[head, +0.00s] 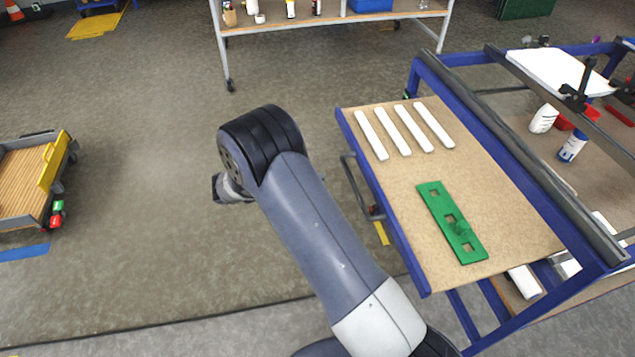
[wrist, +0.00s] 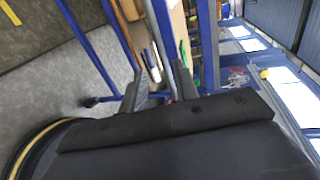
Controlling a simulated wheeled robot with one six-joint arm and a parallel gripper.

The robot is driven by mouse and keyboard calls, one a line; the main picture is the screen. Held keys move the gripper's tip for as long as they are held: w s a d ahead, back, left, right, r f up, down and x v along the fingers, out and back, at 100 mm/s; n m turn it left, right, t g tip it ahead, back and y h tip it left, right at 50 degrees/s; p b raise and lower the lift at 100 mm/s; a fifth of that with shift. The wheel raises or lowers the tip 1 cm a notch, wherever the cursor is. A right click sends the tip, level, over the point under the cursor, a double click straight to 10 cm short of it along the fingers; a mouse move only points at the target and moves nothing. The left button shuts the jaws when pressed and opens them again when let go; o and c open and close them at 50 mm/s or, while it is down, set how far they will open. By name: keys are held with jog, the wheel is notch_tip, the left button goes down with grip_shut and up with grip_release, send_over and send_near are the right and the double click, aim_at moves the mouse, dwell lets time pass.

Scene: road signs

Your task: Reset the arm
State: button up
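My arm rises from the bottom of the head view and bends at a black elbow joint left of the workbench. Only a small dark part of its far end shows below that joint; the fingers are hidden there. In the wrist view my gripper (wrist: 160,88) shows two dark fingers spread apart with a gap between them. Nothing is held between them. The gripper is clear of the bench top and of the objects on it.
A blue-framed workbench (head: 500,200) at right holds several white strips (head: 404,130) and a green plate with square holes (head: 450,222). A cart (head: 32,180) stands at left. A shelf table (head: 330,22) stands at the back. The floor between is clear.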

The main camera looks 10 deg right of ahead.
jog(key=x, duration=1.1)
jog(key=shift+w+d+p, duration=0.15)
jog(key=shift+d+p, duration=0.15)
jog(key=shift+p, duration=0.1)
jog(key=shift+r, duration=0.1)
